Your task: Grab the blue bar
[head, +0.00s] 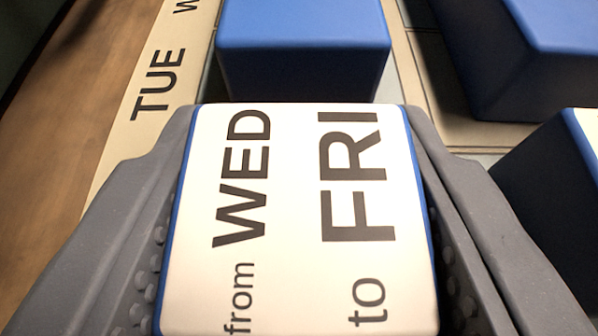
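A blue bar with a white top label (295,215) reading "from WED to FRI" fills the lower middle of the head view. My gripper (300,125) has its two grey fingers on the left and right sides of this bar, pressed close against its blue edges. The bar's lower end runs out of the picture. A plain blue block (303,45) stands just beyond the bar's far end. I cannot tell whether the bar is lifted or still resting on something.
A beige board (170,75) with "TUE" printed on it lies at the left, beside a brown wooden surface (70,120). Another blue block (530,50) stands at the upper right. A blue block with a white label (550,180) is close to the right finger.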

